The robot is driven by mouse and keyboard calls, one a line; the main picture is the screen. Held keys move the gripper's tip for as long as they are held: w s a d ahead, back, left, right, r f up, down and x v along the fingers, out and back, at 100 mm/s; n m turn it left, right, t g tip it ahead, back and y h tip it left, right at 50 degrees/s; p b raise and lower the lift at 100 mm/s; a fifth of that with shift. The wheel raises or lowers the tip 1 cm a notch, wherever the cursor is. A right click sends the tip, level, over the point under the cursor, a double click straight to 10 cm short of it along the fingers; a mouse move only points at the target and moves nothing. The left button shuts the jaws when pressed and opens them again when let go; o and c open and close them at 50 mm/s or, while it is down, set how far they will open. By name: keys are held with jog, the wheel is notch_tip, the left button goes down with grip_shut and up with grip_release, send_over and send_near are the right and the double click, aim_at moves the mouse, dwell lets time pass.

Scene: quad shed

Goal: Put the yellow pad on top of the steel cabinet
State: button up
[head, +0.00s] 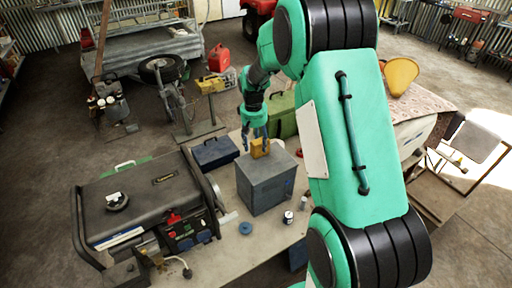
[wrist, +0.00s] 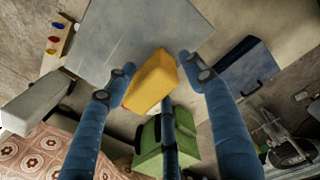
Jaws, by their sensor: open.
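The yellow pad (head: 260,148) is a small blocky piece at the back edge of the top of the grey steel cabinet (head: 264,186). In the wrist view the pad (wrist: 152,82) lies slantwise between my two fingers, partly over the cabinet's pale top (wrist: 130,30). My gripper (head: 256,136) is just above and around the pad, pointing down. In the wrist view its fingers (wrist: 157,68) are spread, with gaps beside the pad. The pad appears to rest on the cabinet top, but its underside is hidden.
A dark blue case (head: 215,152) stands left of the cabinet, and a green box (head: 283,113) behind it. A black generator (head: 145,205) is at the left. A can (head: 288,217) and a blue ring (head: 245,228) lie in front. The cabinet's front top is clear.

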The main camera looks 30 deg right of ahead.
jog(key=r, duration=0.9)
jog(key=shift+a, duration=0.25)
jog(key=shift+s+r, duration=0.1)
jog(key=shift+r, duration=0.05)
jog(key=shift+s+a+r, duration=0.1)
jog(key=shift+a+r, duration=0.15)
jog(key=shift+r, duration=0.1)
jog(key=s+a+r+t, duration=0.3)
jog(key=s+a+r, duration=0.8)
jog(key=s+r, duration=0.3)
jog(key=s+a+r+t, duration=0.1)
jog(key=s+a, duration=0.3)
jog(key=s, duration=0.6)
jog(key=s+a+r+n+t, duration=0.1)
jog(key=s+a, duration=0.4)
jog(key=s, duration=0.5)
jog(key=shift+s+n+t+y, duration=0.25)
jog(key=shift+n+t+y, duration=0.05)
